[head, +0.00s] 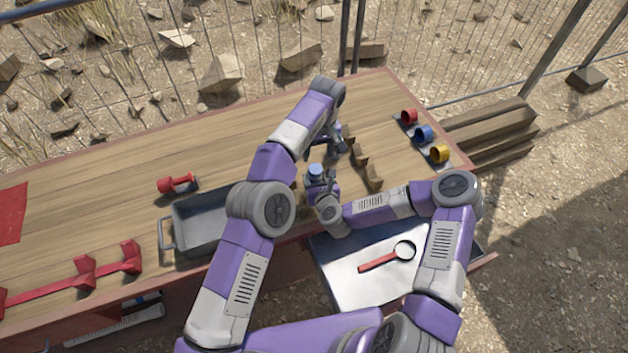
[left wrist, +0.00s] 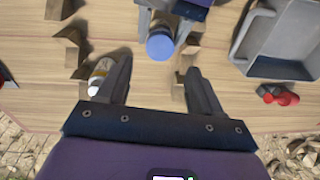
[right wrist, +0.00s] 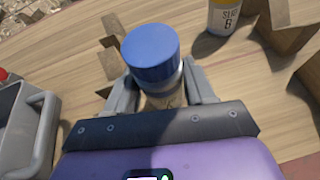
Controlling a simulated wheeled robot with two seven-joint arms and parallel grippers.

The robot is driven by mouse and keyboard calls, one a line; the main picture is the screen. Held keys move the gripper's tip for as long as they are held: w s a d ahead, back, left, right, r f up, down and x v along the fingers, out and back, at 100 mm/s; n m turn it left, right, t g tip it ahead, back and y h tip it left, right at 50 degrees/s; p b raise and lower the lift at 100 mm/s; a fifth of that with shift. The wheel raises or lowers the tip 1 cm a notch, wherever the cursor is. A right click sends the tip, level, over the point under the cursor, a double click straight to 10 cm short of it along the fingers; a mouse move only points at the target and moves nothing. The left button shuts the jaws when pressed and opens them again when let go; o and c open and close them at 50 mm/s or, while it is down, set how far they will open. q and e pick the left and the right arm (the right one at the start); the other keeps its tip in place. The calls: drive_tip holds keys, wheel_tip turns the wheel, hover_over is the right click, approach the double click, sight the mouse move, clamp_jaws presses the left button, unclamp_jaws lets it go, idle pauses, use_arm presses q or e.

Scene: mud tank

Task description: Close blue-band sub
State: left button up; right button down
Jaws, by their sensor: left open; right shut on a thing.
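My right gripper (right wrist: 160,92) is shut on a pale bottle (right wrist: 163,98) with a blue cap (right wrist: 152,48). The cap sits on the bottle's top, but whether it is tight cannot be told. The blue cap also shows in the head view (head: 315,170) and, from above, in the left wrist view (left wrist: 160,46). My left gripper (left wrist: 157,68) is open and empty, pointing down over the table. Its fingers are on either side of the view, with the blue cap beyond and between them.
A second bottle (right wrist: 226,14) stands beside wooden holders (head: 373,177). A grey tray (head: 168,232) and a red tool (head: 178,184) are to the left. Red, blue and yellow cups (head: 423,133) stand at the right. A magnifier (head: 404,250) lies on a metal sheet in front.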

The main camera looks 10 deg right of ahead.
sight(316, 168)
use_arm(q)
drive_tip(key=shift+n, duration=0.4)
drive_tip(key=f, duration=0.8)
drive_tip(key=shift+w+a, duration=0.2)
drive_tip(key=shift+a, duration=0.1)
